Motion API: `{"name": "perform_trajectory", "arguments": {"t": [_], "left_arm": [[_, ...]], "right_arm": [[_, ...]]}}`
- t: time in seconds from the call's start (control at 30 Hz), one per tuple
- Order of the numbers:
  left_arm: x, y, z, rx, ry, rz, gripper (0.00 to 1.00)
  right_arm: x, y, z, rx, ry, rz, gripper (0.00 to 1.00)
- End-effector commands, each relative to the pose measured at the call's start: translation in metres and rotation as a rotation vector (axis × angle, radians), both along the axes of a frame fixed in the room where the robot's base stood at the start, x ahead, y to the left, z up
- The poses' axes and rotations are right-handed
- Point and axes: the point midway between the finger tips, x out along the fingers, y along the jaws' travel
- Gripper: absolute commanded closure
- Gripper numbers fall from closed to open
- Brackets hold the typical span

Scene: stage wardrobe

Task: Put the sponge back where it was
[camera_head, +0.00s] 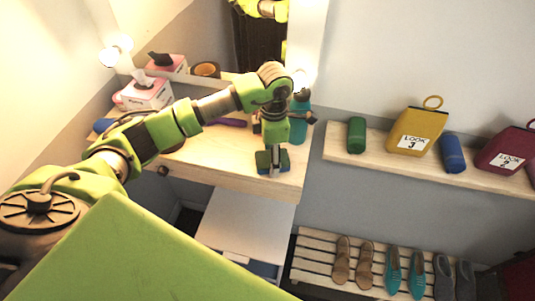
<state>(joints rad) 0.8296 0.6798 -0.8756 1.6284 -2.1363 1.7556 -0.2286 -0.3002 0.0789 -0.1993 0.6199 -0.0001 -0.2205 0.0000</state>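My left arm comes in from the left and reaches over the wooden dressing table (225,158). My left gripper (272,165) points down near the table's front right corner. A small dark blue-green block, seemingly the sponge (284,160), shows on both sides of the gripper's fingers, which look shut on it. The fingers hide its middle. I cannot tell whether it touches the tabletop. My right gripper is not in view.
A teal bottle (299,124) stands close behind the gripper. A tissue box (146,93) and a purple item (228,122) are on the table. A wall shelf (345,160) holds bags and rolled items. Shoes rest on a slatted rack (318,252) below.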

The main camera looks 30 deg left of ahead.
Motion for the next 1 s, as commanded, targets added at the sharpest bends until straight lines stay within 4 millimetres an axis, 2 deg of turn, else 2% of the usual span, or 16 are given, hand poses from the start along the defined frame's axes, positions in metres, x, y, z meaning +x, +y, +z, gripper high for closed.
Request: {"name": "perform_trajectory", "arguments": {"t": [0.17, 0.4, 0.6, 0.8, 1.0], "left_arm": [[0.002, 0.0, 0.017, 0.001, -0.006, 0.001, 0.39], [0.002, 0.0, 0.069, 0.0, -0.008, -0.001, 0.39], [0.001, 0.0, 0.106, 0.0, -0.005, 0.0, 0.39], [0.0, 0.0, 0.12, 0.0, 0.0, 0.0, 0.39], [0.0, 0.0, 0.122, -0.001, 0.001, 0.0, 0.39]], "right_arm": [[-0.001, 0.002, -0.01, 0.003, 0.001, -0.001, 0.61], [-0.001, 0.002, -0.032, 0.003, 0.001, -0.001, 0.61], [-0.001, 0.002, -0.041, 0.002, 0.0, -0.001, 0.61], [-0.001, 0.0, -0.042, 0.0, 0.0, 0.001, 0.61], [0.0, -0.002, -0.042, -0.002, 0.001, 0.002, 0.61]]}}
